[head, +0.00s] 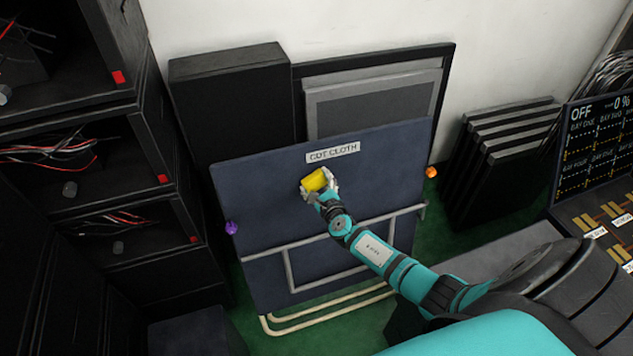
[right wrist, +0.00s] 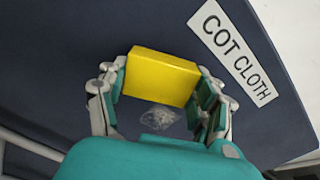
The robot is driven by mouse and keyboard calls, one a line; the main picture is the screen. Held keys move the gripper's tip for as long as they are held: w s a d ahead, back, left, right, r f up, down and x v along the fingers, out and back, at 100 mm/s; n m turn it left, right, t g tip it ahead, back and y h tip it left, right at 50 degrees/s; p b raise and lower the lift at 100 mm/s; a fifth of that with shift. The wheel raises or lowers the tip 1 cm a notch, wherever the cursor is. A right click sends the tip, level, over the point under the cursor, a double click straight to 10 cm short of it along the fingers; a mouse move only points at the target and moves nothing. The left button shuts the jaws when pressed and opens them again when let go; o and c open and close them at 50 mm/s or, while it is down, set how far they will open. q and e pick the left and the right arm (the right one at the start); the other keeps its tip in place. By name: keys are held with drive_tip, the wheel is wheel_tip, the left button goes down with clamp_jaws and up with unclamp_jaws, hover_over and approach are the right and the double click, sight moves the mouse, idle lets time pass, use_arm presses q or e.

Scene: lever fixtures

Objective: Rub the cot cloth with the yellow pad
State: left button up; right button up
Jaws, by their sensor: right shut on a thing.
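The cot cloth (head: 270,205) is a dark blue upright panel with a white label (head: 333,152) reading "COT CLOTH". The yellow pad (head: 315,180) is a small yellow block in front of the cloth, below and left of the label. It also shows in the right wrist view (right wrist: 161,77), between the fingers. My right gripper (head: 320,188) is shut on the pad, with its far face towards the cloth; I cannot tell for sure whether they touch. A pale, whitish mark (right wrist: 160,118) shows on the cloth below the pad in the right wrist view. My left gripper is not in view.
A grey metal frame (head: 290,270) crosses the lower cloth. A purple ball (head: 232,228) and an orange ball (head: 431,172) sit at its sides. Black shelves with wires (head: 75,150) stand left. Dark slabs (head: 505,150) and a control panel (head: 600,140) stand right.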

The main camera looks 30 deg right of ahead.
drive_tip(key=p+v, duration=0.1)
drive_tip(key=v, duration=0.2)
drive_tip(key=shift+s+r+p, duration=0.25)
drive_tip(key=shift+s+p, duration=0.1)
drive_tip(key=shift+p, duration=0.05)
drive_tip(key=shift+p+v, duration=0.3)
drive_tip(key=shift+v, duration=0.5)
drive_tip(key=shift+f, duration=0.1)
drive_tip(key=p+v, duration=0.1)
drive_tip(key=v, duration=0.2)
drive_tip(key=shift+f, duration=0.1)
